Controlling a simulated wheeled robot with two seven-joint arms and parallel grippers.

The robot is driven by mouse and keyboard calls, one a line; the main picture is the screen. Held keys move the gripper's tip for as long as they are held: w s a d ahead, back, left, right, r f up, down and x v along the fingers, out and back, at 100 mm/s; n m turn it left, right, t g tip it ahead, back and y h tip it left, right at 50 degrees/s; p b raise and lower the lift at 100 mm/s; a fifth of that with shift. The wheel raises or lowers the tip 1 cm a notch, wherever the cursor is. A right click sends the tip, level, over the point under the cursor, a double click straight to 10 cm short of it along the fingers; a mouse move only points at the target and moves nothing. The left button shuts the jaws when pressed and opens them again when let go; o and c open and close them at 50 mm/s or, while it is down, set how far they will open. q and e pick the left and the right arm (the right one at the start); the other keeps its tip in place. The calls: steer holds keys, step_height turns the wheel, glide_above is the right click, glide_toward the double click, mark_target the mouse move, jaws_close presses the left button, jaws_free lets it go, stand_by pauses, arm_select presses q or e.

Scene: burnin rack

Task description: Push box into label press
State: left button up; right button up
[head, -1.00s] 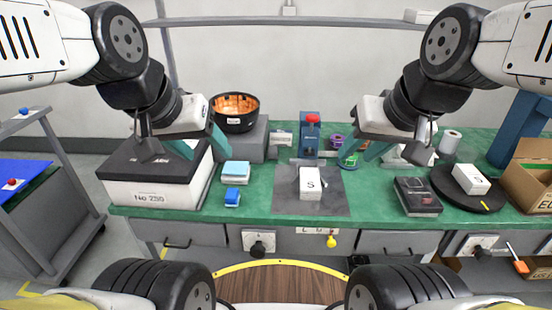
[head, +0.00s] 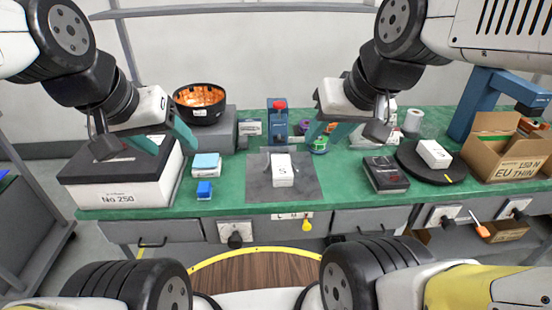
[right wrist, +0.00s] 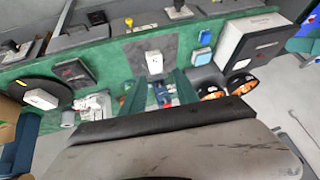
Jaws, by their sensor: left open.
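A white box marked "S" (head: 282,170) stands on a grey mat on the green bench; it also shows in the right wrist view (right wrist: 153,62). The label press seems to be the blue device with a red top (head: 278,121), behind the box. My left gripper (head: 170,147) is open and empty above the large box marked No 250, left of the white box. My right gripper (head: 321,141) is open and empty, above the bench behind and right of the white box. In the right wrist view the blue device shows between its teal fingers (right wrist: 161,92).
A dark-lidded box (head: 125,185) stands at the left, a black bowl with orange inside (head: 201,112) behind it. A dark case (head: 386,176), a black turntable (head: 447,174) and a cardboard box (head: 500,160) fill the right.

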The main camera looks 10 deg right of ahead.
steer(key=shift+c, duration=0.5)
steer(key=shift+w, duration=0.1)
steer(key=c, duration=0.3)
steer(key=shift+g, duration=0.6)
steer(key=w, duration=0.1)
steer(key=w+f, duration=0.1)
steer(key=w, duration=0.1)
steer(key=w+f, duration=0.1)
steer(key=shift+w+a, duration=0.15)
steer(key=shift+w, duration=0.05)
jaws_close()
steer(key=m+g+h, duration=0.1)
steer(key=g+h, duration=0.1)
steer(key=g, duration=0.3)
glide_above(284, 191)
steer(key=s, duration=0.4)
step_height(284, 191, down, 22)
step_height(284, 191, down, 9)
steer(key=shift+f, duration=0.15)
steer(key=shift+w+f, duration=0.25)
steer(key=shift+w, duration=1.85)
